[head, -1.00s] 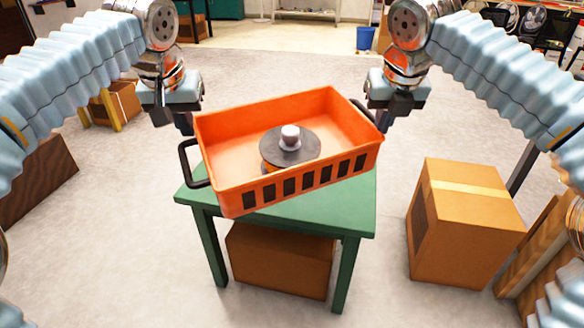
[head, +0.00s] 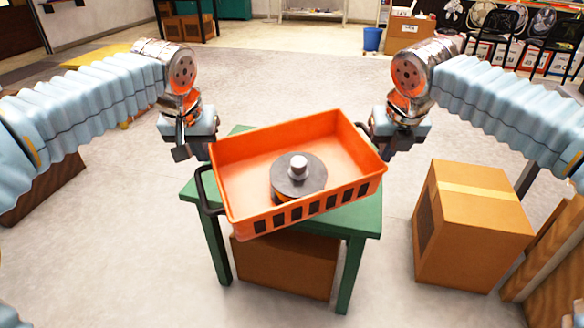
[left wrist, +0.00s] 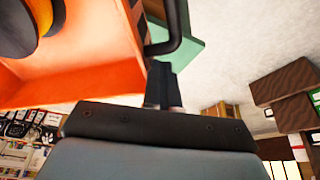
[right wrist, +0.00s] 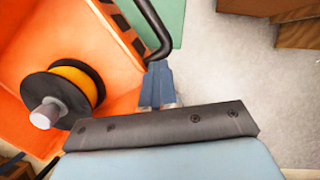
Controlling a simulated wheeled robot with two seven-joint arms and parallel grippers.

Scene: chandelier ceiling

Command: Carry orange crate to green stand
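The orange crate (head: 250,155) is over the green stand (head: 355,222), turned at an angle to it, its near-left corner past the stand's front edge. I cannot tell whether it touches the top. A black spool (head: 312,176) with a pale knob sits inside; its yellow-orange core shows in the right wrist view (right wrist: 78,78). My left gripper (head: 207,151) is at the far end of the left black handle (left wrist: 178,25), fingers together on it. My right gripper (head: 368,131) is likewise at the right handle (right wrist: 152,28). The crate partly hides the fingertips.
A cardboard box (head: 290,268) lies under the stand. A larger taped box (head: 470,230) stands on the floor to the right, beside wooden pieces (head: 550,250). A blue bin (head: 372,39) and chairs (head: 495,48) are far back. The floor behind the stand is clear.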

